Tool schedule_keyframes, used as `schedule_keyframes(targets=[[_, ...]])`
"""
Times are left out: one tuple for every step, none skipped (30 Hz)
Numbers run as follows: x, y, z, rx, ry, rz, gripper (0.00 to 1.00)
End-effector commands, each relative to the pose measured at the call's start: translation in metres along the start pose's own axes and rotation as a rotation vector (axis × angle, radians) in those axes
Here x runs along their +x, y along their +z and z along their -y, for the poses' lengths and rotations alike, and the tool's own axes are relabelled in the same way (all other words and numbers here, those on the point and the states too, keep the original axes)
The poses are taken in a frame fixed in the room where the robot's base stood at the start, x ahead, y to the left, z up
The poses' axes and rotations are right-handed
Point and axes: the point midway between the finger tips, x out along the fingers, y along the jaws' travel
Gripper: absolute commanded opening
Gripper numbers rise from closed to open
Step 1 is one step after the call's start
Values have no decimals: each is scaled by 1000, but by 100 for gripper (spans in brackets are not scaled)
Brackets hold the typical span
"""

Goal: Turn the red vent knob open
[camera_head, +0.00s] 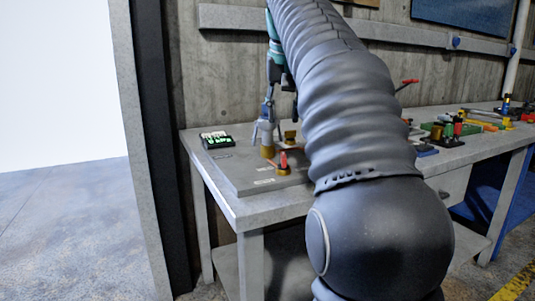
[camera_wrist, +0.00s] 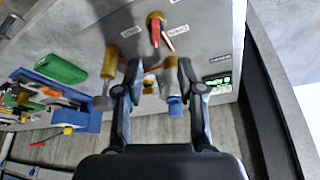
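The red vent knob (camera_head: 283,161) is a red handle on a brass base on the grey panel at the table's left end. In the wrist view the knob (camera_wrist: 155,32) is at the top, between two small labels, beyond my fingertips. My gripper (camera_head: 264,128) is in front of the wall, above the panel and a little left of the knob. In the wrist view my gripper (camera_wrist: 160,68) has its fingers spread, with none on the knob. A brass-and-grey cylinder (camera_wrist: 170,77) shows between the fingers, nearer the right one; whether they touch is unclear.
A black box with a green display (camera_head: 216,139) stands at the panel's back left. Another brass-and-grey post (camera_wrist: 109,65) stands left of my gripper in the wrist view, near a green block (camera_wrist: 61,69). Several tools and parts clutter the table's right side. My arm hides the table's middle.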

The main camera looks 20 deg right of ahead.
Motion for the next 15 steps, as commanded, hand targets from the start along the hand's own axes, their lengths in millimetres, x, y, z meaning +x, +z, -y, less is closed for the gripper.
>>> schedule_keyframes(targets=[[-1,-6,-3,8,3,1,39],[-2,-7,-4,12,5,2,39],[-3,-9,-5,16,6,1,39],[-3,-10,-6,18,7,3,39],[-2,-11,-6,19,8,4,39],[-2,-12,-6,21,9,5,39],[-1,-12,-7,22,9,5,39],[1,-12,-7,22,9,5,39],[4,-12,-7,22,9,5,39],[6,-11,-7,22,9,6,39],[9,-11,-7,22,9,6,39],[14,-11,-7,22,9,5,39],[18,-11,-7,22,9,6,39],[22,-11,-7,22,9,5,39],[29,-10,-7,22,9,7,39]])
